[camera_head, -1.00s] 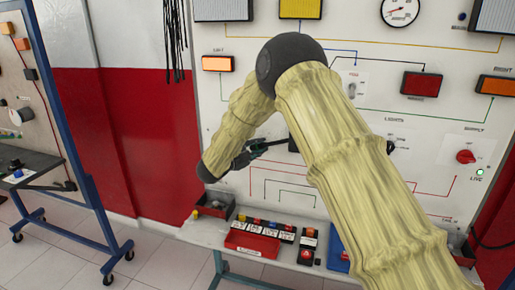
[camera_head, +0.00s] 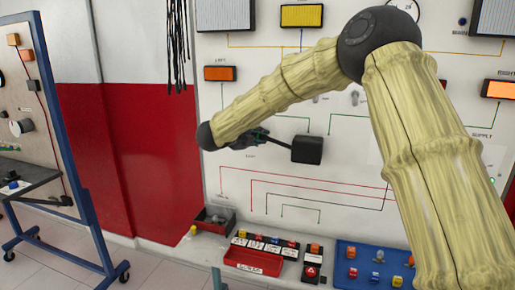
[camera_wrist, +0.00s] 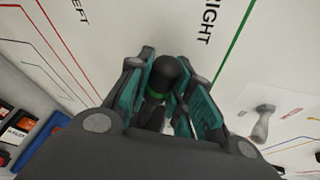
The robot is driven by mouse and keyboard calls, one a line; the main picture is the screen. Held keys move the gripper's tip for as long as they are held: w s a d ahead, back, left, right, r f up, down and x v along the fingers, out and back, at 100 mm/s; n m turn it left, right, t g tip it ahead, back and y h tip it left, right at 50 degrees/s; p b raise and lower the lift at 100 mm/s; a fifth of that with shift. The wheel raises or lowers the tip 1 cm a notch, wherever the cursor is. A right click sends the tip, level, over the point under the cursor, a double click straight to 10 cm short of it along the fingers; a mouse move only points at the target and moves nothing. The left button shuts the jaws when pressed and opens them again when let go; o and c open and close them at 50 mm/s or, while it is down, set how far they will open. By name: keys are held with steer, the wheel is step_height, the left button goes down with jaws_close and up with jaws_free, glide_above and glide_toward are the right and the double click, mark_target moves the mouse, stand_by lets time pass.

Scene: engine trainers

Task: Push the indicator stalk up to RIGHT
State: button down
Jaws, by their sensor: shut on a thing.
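The indicator stalk (camera_head: 280,142) is a dark lever sticking out to the left from a black box (camera_head: 307,150) on the white panel. It slants slightly up toward its left end. My gripper (camera_head: 262,135) is around the stalk's outer end. In the wrist view, my gripper's teal fingers (camera_wrist: 164,90) are closed on the black, rounded stalk tip (camera_wrist: 167,72), which has a green band. The word RIGHT is beside the tip and LEFT is farther left. The right lamp (camera_head: 498,89) glows bright orange; the left lamp (camera_head: 220,73) is duller.
A red tray (camera_head: 252,262) and black blocks with coloured buttons stand on the bench below. A blue tray (camera_head: 372,256) with coloured knobs is to the right. Black cables hang at upper left.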

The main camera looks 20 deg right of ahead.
steer(key=shift+d+r+m+b, duration=0.15)
steer(key=shift+r+m+b, duration=0.15)
steer(key=shift+r, duration=0.25)
steer(key=c, duration=1.3)
jaws_free()
steer(key=shift+s+r, duration=0.1)
steer(key=shift+s, duration=0.05)
steer(key=shift+o, duration=0.2)
steer(key=v, duration=1.2)
steer(key=shift+d+r, duration=0.1)
steer(key=shift+d, duration=0.05)
